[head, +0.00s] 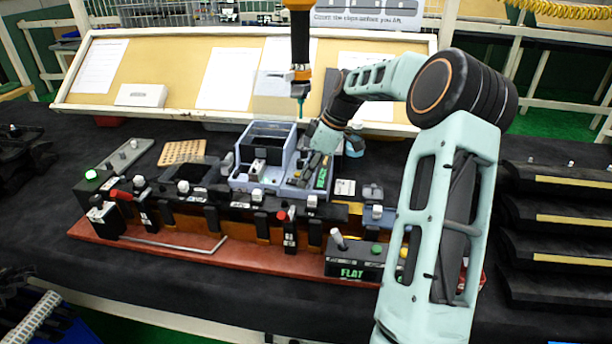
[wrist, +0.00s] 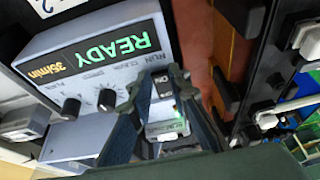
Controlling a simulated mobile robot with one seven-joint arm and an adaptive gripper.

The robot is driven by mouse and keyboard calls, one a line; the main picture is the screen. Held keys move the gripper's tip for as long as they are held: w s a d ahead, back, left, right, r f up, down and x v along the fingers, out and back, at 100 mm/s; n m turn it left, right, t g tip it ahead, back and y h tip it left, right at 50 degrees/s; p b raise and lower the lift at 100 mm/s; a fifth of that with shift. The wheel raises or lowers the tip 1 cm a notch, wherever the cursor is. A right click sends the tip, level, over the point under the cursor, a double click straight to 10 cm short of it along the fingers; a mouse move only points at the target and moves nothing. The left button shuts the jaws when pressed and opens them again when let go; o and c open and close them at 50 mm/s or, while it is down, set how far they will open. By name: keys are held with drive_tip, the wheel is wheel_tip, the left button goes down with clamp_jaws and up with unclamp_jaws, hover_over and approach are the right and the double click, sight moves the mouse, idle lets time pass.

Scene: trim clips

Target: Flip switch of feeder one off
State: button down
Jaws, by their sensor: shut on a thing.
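The feeder (head: 262,158) is a grey-blue machine at the middle of the table. Its control panel (wrist: 60,75) shows in the wrist view, with a green READY and 35/min display (wrist: 105,55) and two black knobs. At the panel's right end is a small switch (wrist: 163,112) with a dark plate marked ON above it. My gripper (wrist: 157,80) has one finger on each side of the switch and is shut on it. In the head view my gripper (head: 308,172) is at the right side of the feeder, and the switch is hidden there.
A red-brown base (head: 150,250) with black blocks and levers runs along the front. A box with a green FLAT display (head: 352,272) stands front right. An orange and black tool (head: 300,50) hangs above the feeder. Black racks (head: 560,215) stand at the right.

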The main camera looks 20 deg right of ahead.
drive_tip(key=shift+w+a+r+h+p, duration=0.2)
drive_tip(key=shift+r+h+p, duration=0.1)
drive_tip(key=shift+p, duration=0.2)
drive_tip(key=shift+a+g+h+p, duration=0.1)
drive_tip(key=shift+g+h+p, duration=0.4)
drive_tip(key=shift+p, duration=0.05)
drive_tip(key=c, duration=2.1)
unclamp_jaws()
drive_tip(key=v, duration=1.2)
drive_tip(key=shift+w, duration=0.1)
